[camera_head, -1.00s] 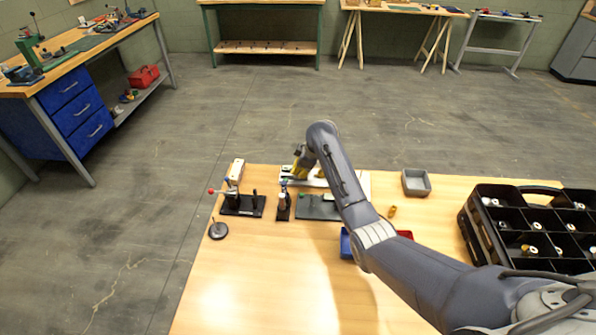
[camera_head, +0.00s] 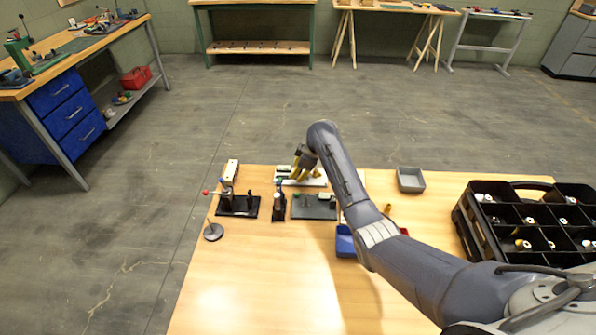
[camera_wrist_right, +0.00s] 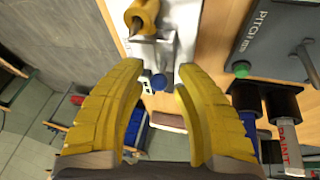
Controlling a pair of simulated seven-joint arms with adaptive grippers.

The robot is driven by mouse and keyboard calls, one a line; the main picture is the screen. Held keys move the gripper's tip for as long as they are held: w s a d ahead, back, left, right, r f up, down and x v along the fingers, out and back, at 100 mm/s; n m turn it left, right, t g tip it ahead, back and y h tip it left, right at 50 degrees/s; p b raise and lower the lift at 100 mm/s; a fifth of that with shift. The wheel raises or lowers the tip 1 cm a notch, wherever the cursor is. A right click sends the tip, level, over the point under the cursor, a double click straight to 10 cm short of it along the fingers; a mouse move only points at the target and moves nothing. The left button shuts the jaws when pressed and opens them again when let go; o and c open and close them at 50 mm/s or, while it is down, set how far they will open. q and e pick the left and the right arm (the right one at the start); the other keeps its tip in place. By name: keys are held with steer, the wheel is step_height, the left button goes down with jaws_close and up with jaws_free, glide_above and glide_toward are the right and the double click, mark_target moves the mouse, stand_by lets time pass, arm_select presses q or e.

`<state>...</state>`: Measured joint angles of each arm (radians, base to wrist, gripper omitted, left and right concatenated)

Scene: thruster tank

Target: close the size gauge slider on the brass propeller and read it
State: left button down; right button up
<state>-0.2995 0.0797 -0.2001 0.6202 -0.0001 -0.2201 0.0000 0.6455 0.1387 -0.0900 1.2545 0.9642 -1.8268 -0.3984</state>
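The white size gauge (camera_head: 314,182) lies at the back of the table in the head view. A brass-coloured rounded piece, seemingly the brass propeller (camera_wrist_right: 141,14), sits on the gauge at the top, partly cut off. My right gripper (camera_head: 297,174) has its yellow fingers spread on either side of the knob in the right wrist view (camera_wrist_right: 160,88), with visible gaps. No reading is legible. My left gripper is not in view.
A dark plate marked PITCH (camera_wrist_right: 265,45) stands beside the gauge. A grey tray (camera_head: 410,180), a blue bin (camera_head: 345,243) and a black divided crate (camera_head: 480,240) lie to the right. The front left tabletop is clear.

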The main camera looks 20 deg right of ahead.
steer(key=shift+o, duration=0.5)
steer(key=shift+d+r, duration=0.1)
steer(key=shift+r, duration=0.2)
steer(key=v, duration=1.1)
steer(key=shift+r, duration=0.2)
steer(key=shift+s, duration=0.15)
steer(key=shift+d, duration=0.1)
